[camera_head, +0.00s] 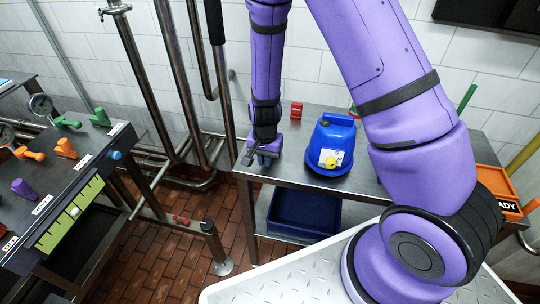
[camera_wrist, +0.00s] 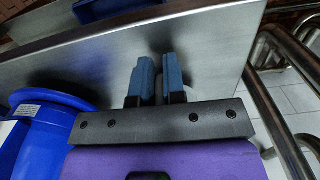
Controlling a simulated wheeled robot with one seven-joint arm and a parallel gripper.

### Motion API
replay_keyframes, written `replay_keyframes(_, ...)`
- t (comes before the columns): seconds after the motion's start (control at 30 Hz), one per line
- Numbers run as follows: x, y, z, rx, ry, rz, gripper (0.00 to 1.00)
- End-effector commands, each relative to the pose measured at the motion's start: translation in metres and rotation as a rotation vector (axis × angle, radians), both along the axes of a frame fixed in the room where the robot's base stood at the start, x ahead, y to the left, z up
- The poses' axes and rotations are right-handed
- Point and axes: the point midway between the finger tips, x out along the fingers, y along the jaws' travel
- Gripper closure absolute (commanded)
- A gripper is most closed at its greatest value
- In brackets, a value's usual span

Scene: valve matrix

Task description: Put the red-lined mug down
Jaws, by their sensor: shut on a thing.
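My gripper (camera_head: 264,158) points down at the left end of the steel bench (camera_head: 334,175), left of a blue rounded container. In the wrist view its two blue fingers (camera_wrist: 158,80) stand close together over the bench's edge, with a narrow gap between them. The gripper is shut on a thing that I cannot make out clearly. No mug shape or red lining can be told in either view. I cannot tell whether the held thing touches the bench.
The blue container (camera_head: 332,145) with a yellow part stands close to the gripper's right. A small red object (camera_head: 296,110) lies behind. A blue bin (camera_head: 302,212) is on the lower shelf. An orange tray (camera_head: 497,190) is at right. The valve panel (camera_head: 72,205) stands left; pipes rise behind.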

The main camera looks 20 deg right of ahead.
Motion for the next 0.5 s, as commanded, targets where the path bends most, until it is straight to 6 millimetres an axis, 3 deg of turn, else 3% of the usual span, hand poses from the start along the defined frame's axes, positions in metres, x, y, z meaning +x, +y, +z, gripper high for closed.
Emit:
replay_keyframes(0.1, -0.0025, 0.0062, -0.0087, 0.0, 0.0, 0.001, 1.0)
replay_keyframes(0.43, -0.002, 0.0059, -0.0112, -0.001, -0.001, 0.001, 1.0)
replay_keyframes(0.47, -0.0019, 0.006, -0.0106, 0.0, -0.001, 0.001, 0.82)
replay_keyframes(0.5, -0.0019, 0.006, -0.0105, 0.0, -0.001, 0.001, 0.73)
